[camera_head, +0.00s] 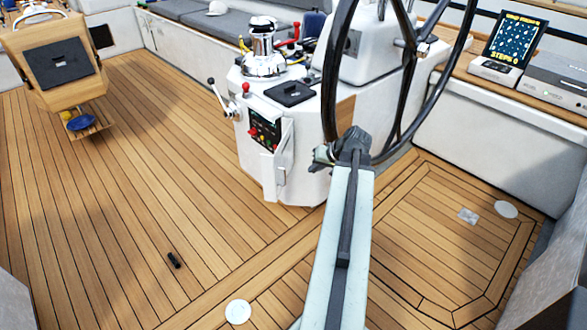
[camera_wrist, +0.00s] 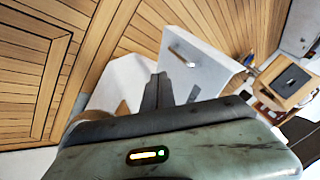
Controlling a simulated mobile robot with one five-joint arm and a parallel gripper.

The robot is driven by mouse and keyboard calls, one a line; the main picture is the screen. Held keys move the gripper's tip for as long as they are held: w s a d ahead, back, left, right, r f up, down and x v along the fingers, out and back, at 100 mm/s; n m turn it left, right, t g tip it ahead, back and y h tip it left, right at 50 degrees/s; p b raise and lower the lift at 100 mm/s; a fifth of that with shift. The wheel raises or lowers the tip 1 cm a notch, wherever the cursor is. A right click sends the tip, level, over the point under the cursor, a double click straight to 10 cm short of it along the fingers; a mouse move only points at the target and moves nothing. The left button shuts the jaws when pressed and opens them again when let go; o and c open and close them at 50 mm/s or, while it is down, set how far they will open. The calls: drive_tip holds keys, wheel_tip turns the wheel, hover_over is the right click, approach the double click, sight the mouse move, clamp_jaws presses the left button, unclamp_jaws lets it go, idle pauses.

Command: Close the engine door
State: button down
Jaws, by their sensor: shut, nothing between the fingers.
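The engine door is a white panel (camera_head: 285,152) with a small handle on the white helm pedestal (camera_head: 305,120). It stands out from the pedestal's front, beside the red-and-black control panel, so it looks open. In the wrist view the door (camera_wrist: 212,65) shows its handle (camera_wrist: 181,55) and lies just beyond my fingers. My gripper (camera_head: 322,157) is to the right of the door in the head view, below the wheel. Its dark fingers (camera_wrist: 157,92) are together and empty. I cannot tell whether they touch the door.
A black steering wheel (camera_head: 334,75) rises right behind my gripper. A control panel (camera_head: 265,130) with a lever sits left of the door. A wooden table (camera_head: 42,90) stands at the far left.

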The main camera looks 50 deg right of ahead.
drive_tip(key=w+a+f+b, duration=0.2)
drive_tip(key=w+f+b, duration=0.6)
drive_tip(key=shift+w, duration=0.35)
idle(0.4)
